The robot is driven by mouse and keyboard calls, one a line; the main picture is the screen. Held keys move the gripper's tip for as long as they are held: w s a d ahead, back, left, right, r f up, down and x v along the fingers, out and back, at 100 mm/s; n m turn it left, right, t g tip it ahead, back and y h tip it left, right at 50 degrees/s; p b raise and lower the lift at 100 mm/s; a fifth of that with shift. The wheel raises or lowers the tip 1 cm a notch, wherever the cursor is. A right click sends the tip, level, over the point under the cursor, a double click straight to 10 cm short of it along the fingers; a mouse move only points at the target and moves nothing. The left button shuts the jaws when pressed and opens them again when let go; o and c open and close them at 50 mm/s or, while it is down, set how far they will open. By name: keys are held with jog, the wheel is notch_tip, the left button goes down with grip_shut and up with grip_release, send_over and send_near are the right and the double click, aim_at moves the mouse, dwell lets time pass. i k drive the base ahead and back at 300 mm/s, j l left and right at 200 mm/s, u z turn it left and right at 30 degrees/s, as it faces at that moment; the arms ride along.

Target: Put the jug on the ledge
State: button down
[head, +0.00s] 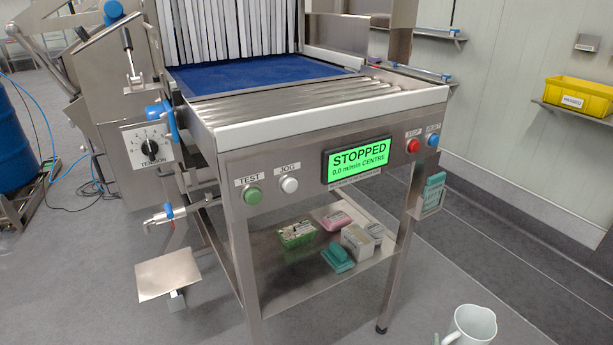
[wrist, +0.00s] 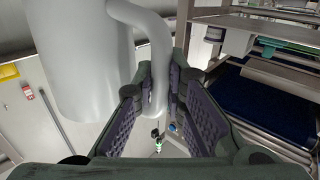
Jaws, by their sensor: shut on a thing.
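The jug (head: 472,326) is pale grey-white and shows at the bottom right edge of the head view, its lower part cut off. In the wrist view the jug (wrist: 85,60) fills the upper left, with its handle (wrist: 158,60) curving down between the fingers. My gripper (wrist: 160,88) is shut on the handle; the jug hangs clear of the conveyor. A narrow wall ledge (head: 572,111) at the right of the head view carries a yellow bin. Other thin wall ledges (head: 428,33) are further back; I cannot tell which one is meant.
The conveyor frame (head: 300,125) with a blue belt (head: 260,75) stands left of the jug, its display reading STOPPED. Its lower shelf (head: 290,285) holds small boxes and brushes. The yellow bin (head: 578,97) takes up part of the wall ledge. Floor between conveyor and wall is open.

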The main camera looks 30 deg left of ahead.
aim_at(156, 275)
jog(key=k+j+z, duration=0.1)
jog(key=j+z, duration=0.25)
jog(key=z, duration=0.15)
jog(key=k+j+z, duration=0.2)
jog(key=z, duration=0.3)
jog(key=k+j+z, duration=0.25)
jog(key=z, duration=0.25)
jog(key=k+j+z, duration=0.2)
jog(key=z, duration=0.25)
jog(key=k+j, duration=0.1)
jog(key=k, duration=0.3)
jog(key=k+j+u, duration=0.1)
jog(key=k, duration=0.35)
jog(key=k+j+u, duration=0.2)
jog(key=k+u, duration=0.25)
jog(key=k+j+u, duration=0.65)
jog(key=j+u, duration=0.25)
jog(key=i+j, duration=0.3)
jog(key=j, duration=0.2)
jog(key=u, duration=0.05)
